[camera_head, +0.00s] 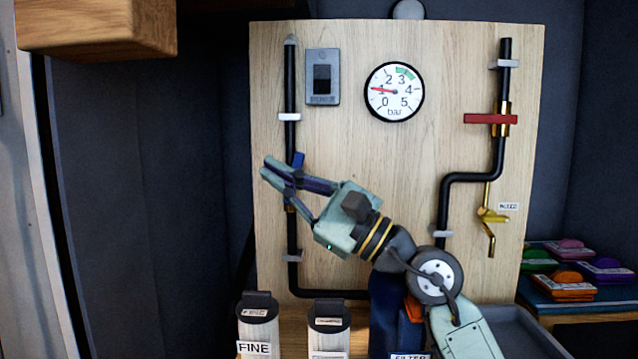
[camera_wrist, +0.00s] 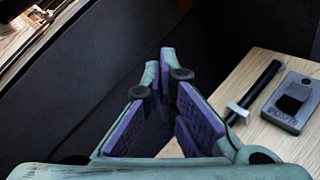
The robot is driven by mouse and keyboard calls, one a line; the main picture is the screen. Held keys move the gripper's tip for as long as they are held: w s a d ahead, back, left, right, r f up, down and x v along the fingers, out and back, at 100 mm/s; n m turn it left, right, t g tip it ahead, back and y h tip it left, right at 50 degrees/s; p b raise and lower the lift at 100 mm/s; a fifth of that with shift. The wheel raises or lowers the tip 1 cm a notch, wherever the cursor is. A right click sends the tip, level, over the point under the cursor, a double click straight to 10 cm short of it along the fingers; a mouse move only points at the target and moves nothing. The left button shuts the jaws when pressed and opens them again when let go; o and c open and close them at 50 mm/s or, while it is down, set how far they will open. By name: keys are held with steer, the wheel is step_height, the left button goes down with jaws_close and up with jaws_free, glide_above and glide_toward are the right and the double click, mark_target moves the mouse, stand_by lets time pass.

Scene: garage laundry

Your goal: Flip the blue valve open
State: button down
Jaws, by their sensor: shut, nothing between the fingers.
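The blue valve (camera_head: 298,160) is on the left black pipe (camera_head: 291,80) of the wooden panel. Only a small upright piece of its blue handle shows above my fingers; the rest is hidden behind them, so I cannot tell its full angle. Brass shows on the pipe just below. My gripper (camera_head: 266,167) reaches across this pipe from the lower right, its fingertips just left of it. In the wrist view the fingertips (camera_wrist: 166,62) come together with nothing between them. The blue handle does not show there. I cannot tell whether a finger touches it.
A gauge (camera_head: 394,91) reads about 1 bar. A black switch (camera_head: 322,77) sits beside the left pipe. A red valve handle (camera_head: 490,118) lies across the right pipe, above a brass tap (camera_head: 490,215). Labelled containers (camera_head: 258,325) stand below the panel.

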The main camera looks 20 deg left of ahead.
steer(key=w+d+f+t+h, duration=0.3)
steer(key=w+d+t, duration=0.2)
steer(key=w+d, duration=0.15)
steer(key=w+d+f+t+h, duration=0.25)
steer(key=w+d+t, duration=0.2)
steer(key=w, duration=0.25)
steer(key=shift+h, duration=0.35)
steer(key=p+x, duration=0.1)
steer(key=x, duration=0.3)
steer(key=s+x, duration=0.1)
steer(key=x, duration=0.2)
steer(key=s+r+p+x, duration=0.1)
steer(key=x, duration=0.3)
steer(key=shift+p+x, duration=0.35)
steer(key=shift+x, duration=0.45)
steer(key=shift+s, duration=0.15)
steer(key=shift+s+a+r+n+g+h+p, duration=0.25)
steer(key=shift+a+r+n+g+h+p, duration=0.4)
steer(key=shift+a+r+n+h, duration=0.4)
steer(key=shift+d+f, duration=0.2)
